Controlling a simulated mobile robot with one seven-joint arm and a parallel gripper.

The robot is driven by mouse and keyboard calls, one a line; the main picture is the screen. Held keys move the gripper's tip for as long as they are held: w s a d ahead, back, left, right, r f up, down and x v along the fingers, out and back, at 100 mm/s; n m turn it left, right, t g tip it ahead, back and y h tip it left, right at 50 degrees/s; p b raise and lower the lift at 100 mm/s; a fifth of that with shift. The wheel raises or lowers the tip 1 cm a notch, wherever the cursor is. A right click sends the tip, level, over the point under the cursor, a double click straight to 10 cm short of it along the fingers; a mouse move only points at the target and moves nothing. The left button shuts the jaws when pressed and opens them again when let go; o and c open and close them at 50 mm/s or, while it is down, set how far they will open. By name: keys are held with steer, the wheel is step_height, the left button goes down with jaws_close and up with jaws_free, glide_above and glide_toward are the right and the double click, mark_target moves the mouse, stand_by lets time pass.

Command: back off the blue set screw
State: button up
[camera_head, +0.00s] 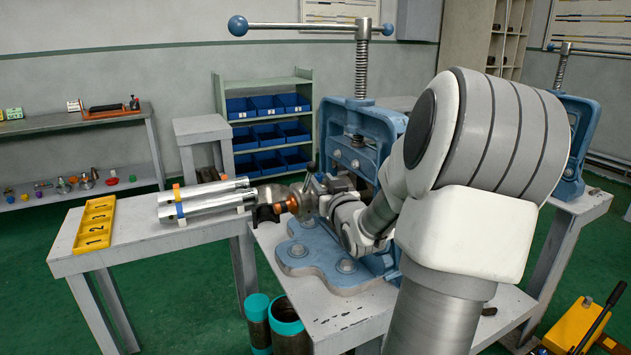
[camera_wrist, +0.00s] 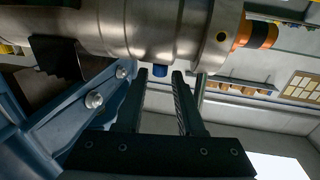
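The blue set screw (camera_wrist: 159,71) sticks out of the underside of a grey metal fitting (camera_wrist: 168,32) in the wrist view. My gripper (camera_wrist: 160,77) is open, with one dark finger on each side of the screw's tip. I cannot tell whether either finger touches it. In the head view the fitting (camera_head: 304,197) is held at the big blue pipe vise (camera_head: 368,118), and my arm covers part of the vise. The blue screw cannot be made out clearly in the head view.
An orange and black part (camera_wrist: 256,35) sits at the fitting's end. A blue vise arm with bolts (camera_wrist: 95,100) lies close to my left finger. A grey side table holds silver pipes (camera_head: 205,203) and a yellow numbered tray (camera_head: 95,225). Teal-rimmed cylinders (camera_head: 286,315) stand below.

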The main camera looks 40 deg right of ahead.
mark_target(320, 177)
steer(key=shift+x, duration=1.75)
jaws_close()
